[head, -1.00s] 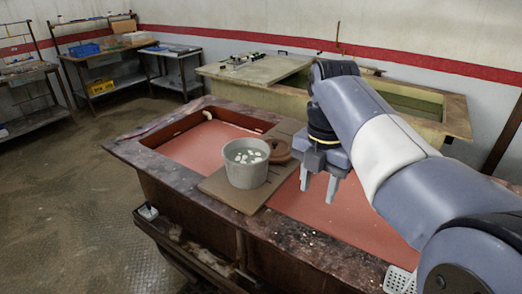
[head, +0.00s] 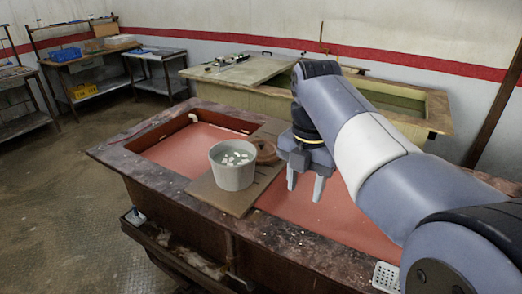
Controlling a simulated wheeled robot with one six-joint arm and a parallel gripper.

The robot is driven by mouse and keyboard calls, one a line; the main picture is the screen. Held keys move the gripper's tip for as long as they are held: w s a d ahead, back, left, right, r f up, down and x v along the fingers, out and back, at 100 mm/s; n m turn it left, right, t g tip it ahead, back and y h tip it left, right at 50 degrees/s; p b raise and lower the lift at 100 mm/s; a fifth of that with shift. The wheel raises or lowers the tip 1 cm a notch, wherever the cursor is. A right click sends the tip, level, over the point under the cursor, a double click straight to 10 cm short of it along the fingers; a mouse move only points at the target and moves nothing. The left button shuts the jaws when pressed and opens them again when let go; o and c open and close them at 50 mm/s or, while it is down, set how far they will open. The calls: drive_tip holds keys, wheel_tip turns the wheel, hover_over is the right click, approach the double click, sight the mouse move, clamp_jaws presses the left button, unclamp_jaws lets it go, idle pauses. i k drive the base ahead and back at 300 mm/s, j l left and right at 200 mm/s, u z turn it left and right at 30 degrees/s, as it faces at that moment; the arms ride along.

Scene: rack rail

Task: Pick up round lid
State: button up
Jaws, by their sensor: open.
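The round lid (head: 267,151) is brown and lies on the wooden board (head: 224,200), just behind and to the right of a grey bucket (head: 233,173). The bucket hides part of the lid's left side, and my gripper stands close to its right. My gripper (head: 304,188) points down with its two fingers apart and nothing between them. It hangs to the right of the lid and bucket, over the red surface of the tank. The bucket is upright and holds several small white pieces in liquid.
The board lies across the tank (head: 130,153), whose red surface (head: 333,218) is clear on both sides of it. A white perforated piece (head: 386,276) sits at the front right. A second tank (head: 437,112) stands behind. Side tables (head: 88,62) are at the back left.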

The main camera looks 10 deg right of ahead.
sight(266, 148)
drive_tip(key=i+j+z, duration=0.3)
drive_tip(key=j, duration=0.3)
drive_tip(key=i+j+z, duration=0.3)
drive_tip(key=j, duration=0.35)
drive_tip(key=i+j+z, duration=0.15)
drive_tip(key=j, duration=0.2)
drive_tip(key=i+j+z, duration=0.15)
drive_tip(key=j, duration=0.25)
